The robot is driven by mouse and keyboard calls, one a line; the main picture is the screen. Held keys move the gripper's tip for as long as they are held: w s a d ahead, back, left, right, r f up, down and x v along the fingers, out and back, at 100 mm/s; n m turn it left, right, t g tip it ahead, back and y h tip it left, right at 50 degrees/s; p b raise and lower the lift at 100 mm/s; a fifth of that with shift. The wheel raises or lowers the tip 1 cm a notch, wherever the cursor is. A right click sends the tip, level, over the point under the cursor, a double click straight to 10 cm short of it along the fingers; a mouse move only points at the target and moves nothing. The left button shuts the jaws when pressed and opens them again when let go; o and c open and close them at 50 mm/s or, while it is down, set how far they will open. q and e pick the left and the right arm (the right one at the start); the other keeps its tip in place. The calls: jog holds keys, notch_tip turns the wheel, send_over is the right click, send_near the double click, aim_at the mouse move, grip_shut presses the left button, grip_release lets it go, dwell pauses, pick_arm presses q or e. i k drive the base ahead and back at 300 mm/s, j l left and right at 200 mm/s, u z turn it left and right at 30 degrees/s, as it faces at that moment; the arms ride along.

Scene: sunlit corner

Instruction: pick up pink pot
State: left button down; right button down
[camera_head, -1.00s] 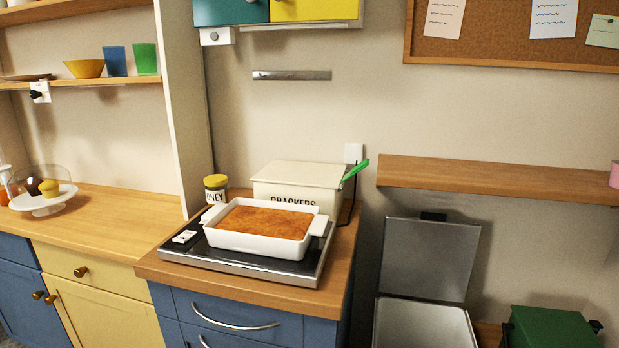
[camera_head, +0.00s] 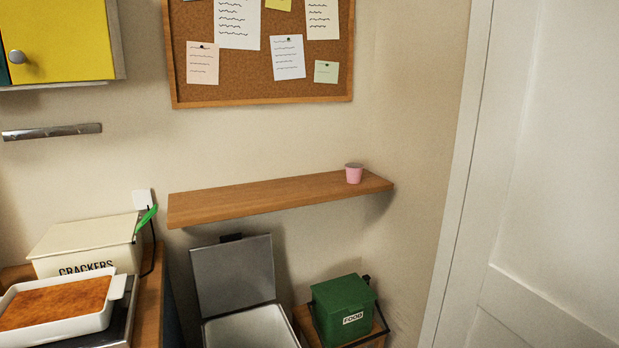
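A small pink pot (camera_head: 354,174) stands upright near the right end of a wooden wall shelf (camera_head: 265,202). The shelf is otherwise bare. Neither of my grippers shows in the head view.
Below the shelf are an open-lidded bin (camera_head: 236,275) and a green food box (camera_head: 343,308). At left, a counter holds a cracker box (camera_head: 85,245) and a white baking dish (camera_head: 58,323). A corkboard (camera_head: 260,75) hangs above. A white door (camera_head: 550,180) is at right.

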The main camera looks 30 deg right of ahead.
aim_at(354, 170)
jog(key=z, duration=1.35)
jog(key=i+l+z, duration=0.2)
jog(key=z, duration=0.15)
jog(key=i+z, duration=0.7)
